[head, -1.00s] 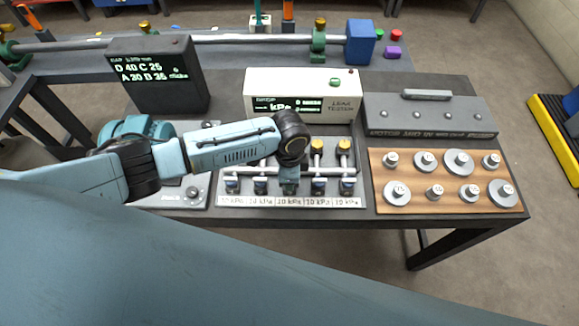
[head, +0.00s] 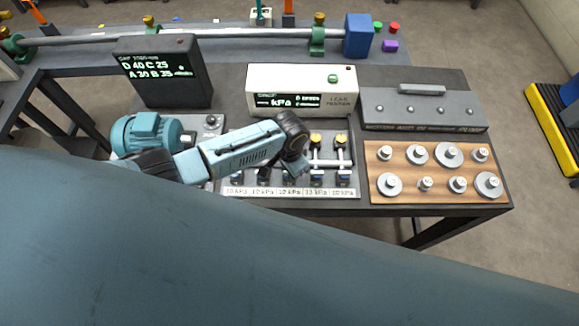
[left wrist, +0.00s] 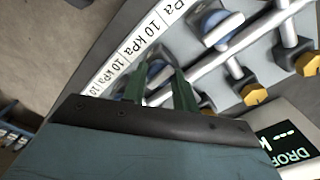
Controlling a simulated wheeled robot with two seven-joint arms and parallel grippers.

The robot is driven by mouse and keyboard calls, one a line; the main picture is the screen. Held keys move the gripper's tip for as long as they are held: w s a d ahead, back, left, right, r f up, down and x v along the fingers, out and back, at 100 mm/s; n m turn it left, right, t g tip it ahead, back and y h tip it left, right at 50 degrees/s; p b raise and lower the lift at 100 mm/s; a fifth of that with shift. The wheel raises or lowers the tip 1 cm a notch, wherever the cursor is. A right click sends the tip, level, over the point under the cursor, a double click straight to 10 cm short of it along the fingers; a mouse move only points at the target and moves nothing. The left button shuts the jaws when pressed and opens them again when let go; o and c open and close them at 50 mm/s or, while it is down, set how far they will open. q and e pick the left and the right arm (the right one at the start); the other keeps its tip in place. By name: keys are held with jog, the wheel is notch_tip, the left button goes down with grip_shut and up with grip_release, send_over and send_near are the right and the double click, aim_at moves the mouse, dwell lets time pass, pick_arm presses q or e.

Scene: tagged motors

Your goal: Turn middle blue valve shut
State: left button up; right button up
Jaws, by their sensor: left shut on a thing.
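A row of several blue valves runs along the front of a grey panel (head: 330,136), above a strip of kPa labels (head: 290,192). My left gripper (left wrist: 162,84) is over the middle of the row, with its fingers on either side of the middle blue valve (left wrist: 156,68), shut on it. My wrist and fingers mostly hide this valve in the head view. A neighbouring blue valve (left wrist: 218,25) shows clear of the fingers in the left wrist view. My right gripper is in neither view.
A white leak tester (head: 301,90) stands behind the panel. A blue-green motor (head: 146,134) is to the left, near my left forearm. A wooden board (head: 400,174) with several metal weights lies to the right, in front of a grey case (head: 425,107).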

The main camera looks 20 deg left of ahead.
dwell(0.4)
pick_arm(q)
jog(key=o, duration=1)
jog(key=shift+c, duration=0.2)
notch_tip(320, 180, up, 13)
jog(key=shift+r, duration=0.2)
